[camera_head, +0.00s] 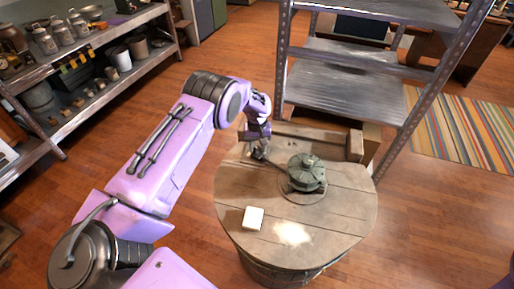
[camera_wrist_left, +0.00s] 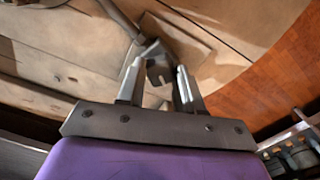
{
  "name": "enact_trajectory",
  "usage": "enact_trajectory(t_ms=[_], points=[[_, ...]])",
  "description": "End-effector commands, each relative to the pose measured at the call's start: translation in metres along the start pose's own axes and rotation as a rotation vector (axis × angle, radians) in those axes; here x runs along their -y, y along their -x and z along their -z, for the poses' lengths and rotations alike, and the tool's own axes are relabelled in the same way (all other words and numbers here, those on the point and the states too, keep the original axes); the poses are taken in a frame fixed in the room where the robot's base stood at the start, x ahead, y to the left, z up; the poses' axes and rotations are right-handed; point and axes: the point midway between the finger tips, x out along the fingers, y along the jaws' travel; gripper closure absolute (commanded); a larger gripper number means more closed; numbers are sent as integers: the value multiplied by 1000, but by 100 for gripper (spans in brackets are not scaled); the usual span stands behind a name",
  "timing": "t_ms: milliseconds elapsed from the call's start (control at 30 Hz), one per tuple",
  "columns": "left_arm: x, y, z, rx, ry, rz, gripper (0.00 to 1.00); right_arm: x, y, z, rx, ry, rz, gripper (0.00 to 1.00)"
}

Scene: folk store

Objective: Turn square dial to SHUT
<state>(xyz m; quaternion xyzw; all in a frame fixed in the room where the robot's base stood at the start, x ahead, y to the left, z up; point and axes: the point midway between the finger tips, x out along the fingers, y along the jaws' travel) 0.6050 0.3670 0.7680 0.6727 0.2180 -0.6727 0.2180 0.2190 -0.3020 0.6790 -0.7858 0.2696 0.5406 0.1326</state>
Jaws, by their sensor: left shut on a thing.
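A round dark green device (camera_head: 307,172) with a small knob on top stands on the wooden barrel top (camera_head: 340,220). A thin arm reaches from it toward my left gripper (camera_head: 259,152), at the barrel's back left edge. In the left wrist view, my left gripper (camera_wrist_left: 159,85) has its two fingers on either side of a small grey squarish metal piece (camera_wrist_left: 158,70), at the end of a rod (camera_wrist_left: 122,20). The gripper is shut on this piece. No SHUT marking is legible. My right gripper is not in view.
A small white block (camera_head: 253,217) lies on the barrel's front left. A metal shelf rack (camera_head: 340,85) stands close behind the barrel. Loaded shelves (camera_head: 75,80) line the left. A striped rug (camera_head: 470,130) lies at the right. The floor right of the barrel is clear.

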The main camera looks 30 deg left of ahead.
Motion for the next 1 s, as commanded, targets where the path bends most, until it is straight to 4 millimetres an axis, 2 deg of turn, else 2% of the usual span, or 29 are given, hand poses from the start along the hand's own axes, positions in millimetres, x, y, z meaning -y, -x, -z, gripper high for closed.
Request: enact_trajectory(t_ms=[1000], points=[[0,0,0,-1,-954,-1,95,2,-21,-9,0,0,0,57]])
